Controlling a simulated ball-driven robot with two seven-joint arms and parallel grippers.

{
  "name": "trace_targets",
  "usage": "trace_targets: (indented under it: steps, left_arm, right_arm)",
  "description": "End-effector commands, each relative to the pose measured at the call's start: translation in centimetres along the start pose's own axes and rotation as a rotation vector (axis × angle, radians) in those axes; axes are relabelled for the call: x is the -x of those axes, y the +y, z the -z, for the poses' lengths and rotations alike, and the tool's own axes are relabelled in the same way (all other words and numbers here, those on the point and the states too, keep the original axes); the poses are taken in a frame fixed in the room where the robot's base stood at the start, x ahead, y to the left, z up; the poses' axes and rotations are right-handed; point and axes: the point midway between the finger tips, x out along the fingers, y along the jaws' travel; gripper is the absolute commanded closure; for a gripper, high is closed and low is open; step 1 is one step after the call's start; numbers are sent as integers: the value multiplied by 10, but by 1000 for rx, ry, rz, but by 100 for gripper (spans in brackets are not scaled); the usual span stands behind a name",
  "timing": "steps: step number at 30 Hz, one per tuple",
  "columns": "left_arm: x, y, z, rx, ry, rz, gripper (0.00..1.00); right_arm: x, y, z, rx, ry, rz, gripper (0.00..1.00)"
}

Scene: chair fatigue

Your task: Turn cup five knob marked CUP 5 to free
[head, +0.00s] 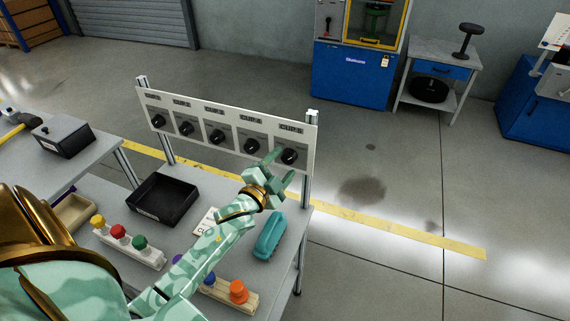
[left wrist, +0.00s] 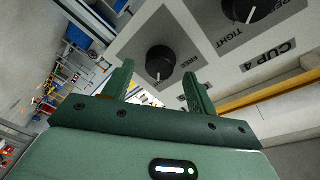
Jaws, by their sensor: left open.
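A pale panel (head: 228,133) carries a row of several black knobs, each on a grey plate. My left gripper (head: 281,168) is open at this knob, fingers pointing at the panel. In the left wrist view a black knob (left wrist: 160,60) with a white mark lies just beyond and between the open fingers (left wrist: 160,78), apparently untouched. FREE reads beside it. A neighbouring knob (left wrist: 246,8) lies near CUP 4 lettering. My right gripper is not in view.
Below the panel, a table holds a black tray (head: 164,223), a teal object (head: 270,234), and racks with coloured knobs (head: 139,243) and an orange one (head: 238,291). A post (head: 309,165) stands at the panel's right end. Open floor lies to the right.

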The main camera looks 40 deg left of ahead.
Motion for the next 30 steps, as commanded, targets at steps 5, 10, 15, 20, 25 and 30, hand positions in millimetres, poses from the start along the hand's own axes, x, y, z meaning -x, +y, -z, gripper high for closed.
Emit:
trace_targets:
  steps: [5, 10, 15, 20, 25, 30]
  left_arm:
    - [-15, 1, 0, -1, -1, -1, 42]
    - [-17, 0, 0, 0, -1, -1, 42]
    - [-17, 0, 0, 0, 0, -1, 56]
    - [-17, 0, 0, 0, -1, -1, 87]
    - [-16, 0, 0, 6, 0, 0, 87]
    - [-16, 0, 0, 46, 3, 5, 87]
  right_arm:
    - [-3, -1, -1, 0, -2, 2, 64]
    - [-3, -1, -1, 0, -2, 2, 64]
    - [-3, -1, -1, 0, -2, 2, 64]
    - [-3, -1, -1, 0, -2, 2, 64]
    - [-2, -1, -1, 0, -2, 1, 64]
    - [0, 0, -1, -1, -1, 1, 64]
